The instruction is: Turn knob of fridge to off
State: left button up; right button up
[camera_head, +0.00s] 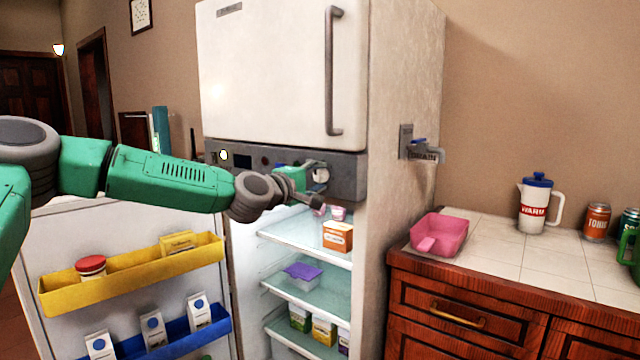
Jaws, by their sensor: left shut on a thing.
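The white fridge (270,75) stands in the middle, with its lower door swung open to the left. A dark grey control panel (346,176) runs across it between the upper door and the open lower compartment. A pale round knob (320,174) sits on this panel, right of its middle. My left arm reaches in from the left, across the open door. My left gripper (316,187) is at the knob and shut on it; the fingers partly hide it. The knob's exact setting is too small to read. My right gripper is not in view.
The open door's yellow bin (130,280) and blue bin (180,338) hold several items below my arm. Fridge shelves hold boxes and a purple-lidded container (303,273). On the right counter (500,245) stand a pink tray (440,233), a jug (536,203) and cans.

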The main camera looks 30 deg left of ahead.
pick_arm(q)
jog(key=shift+a+r+n, duration=0.1)
jog(key=shift+a+n, duration=0.2)
jog(key=o, duration=1.1)
jog(key=shift+a+f, duration=0.2)
jog(key=shift+s, duration=0.45)
jog(key=s, duration=1.1)
jog(key=shift+a, duration=0.45)
